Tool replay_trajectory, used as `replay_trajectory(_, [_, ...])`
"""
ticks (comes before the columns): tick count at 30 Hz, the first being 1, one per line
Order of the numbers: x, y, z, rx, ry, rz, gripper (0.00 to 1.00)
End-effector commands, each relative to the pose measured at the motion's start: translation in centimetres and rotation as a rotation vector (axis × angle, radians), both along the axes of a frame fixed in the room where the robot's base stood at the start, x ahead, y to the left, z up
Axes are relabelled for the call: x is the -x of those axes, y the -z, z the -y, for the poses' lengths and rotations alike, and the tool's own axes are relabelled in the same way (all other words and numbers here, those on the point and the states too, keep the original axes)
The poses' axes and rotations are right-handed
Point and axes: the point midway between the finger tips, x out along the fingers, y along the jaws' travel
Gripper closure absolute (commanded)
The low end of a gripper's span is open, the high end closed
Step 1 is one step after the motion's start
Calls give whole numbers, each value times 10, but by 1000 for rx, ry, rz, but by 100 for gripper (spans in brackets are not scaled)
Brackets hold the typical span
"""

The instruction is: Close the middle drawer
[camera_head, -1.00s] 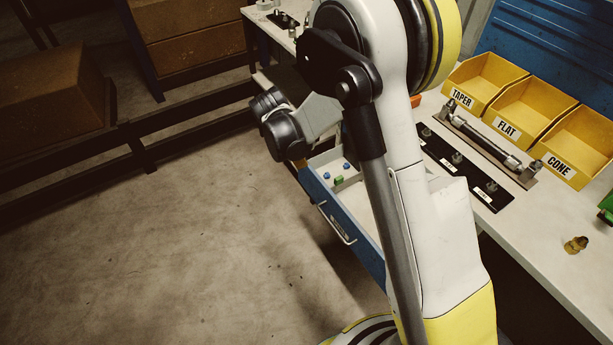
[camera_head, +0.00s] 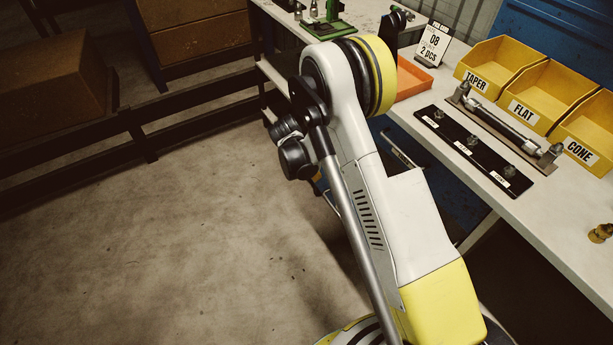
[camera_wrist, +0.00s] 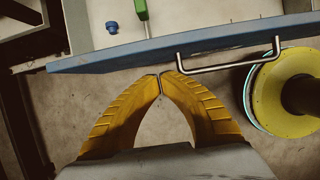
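The open drawer shows in the wrist view, with its blue front panel (camera_wrist: 115,55) crossing the top and a metal bar handle (camera_wrist: 225,65) at right. A blue bolt-like piece (camera_wrist: 112,27) and a green-handled item (camera_wrist: 141,10) lie inside it. My gripper (camera_wrist: 160,75) has its two yellow fingertips together, with nothing between them. The tips are right at the outer face of the drawer front, left of the handle; I cannot tell if they touch. In the head view my arm hides most of the drawer and the gripper.
The workbench (camera_head: 560,215) carries yellow bins (camera_head: 505,65), a black strip (camera_head: 475,150), a metal fixture (camera_head: 510,130) and an orange tray (camera_head: 412,82). A blue cabinet front with a handle (camera_head: 400,155) shows below the bench. The floor (camera_head: 190,230) at left is clear.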

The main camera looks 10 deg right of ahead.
Motion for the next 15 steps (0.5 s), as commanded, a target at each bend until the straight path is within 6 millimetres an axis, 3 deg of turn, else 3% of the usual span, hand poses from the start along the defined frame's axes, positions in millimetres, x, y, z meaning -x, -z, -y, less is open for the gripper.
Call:
replay_trajectory(6, [-6,0,19,0,1,0,100])
replay_trajectory(15, [-7,-1,22,0,-1,1,100])
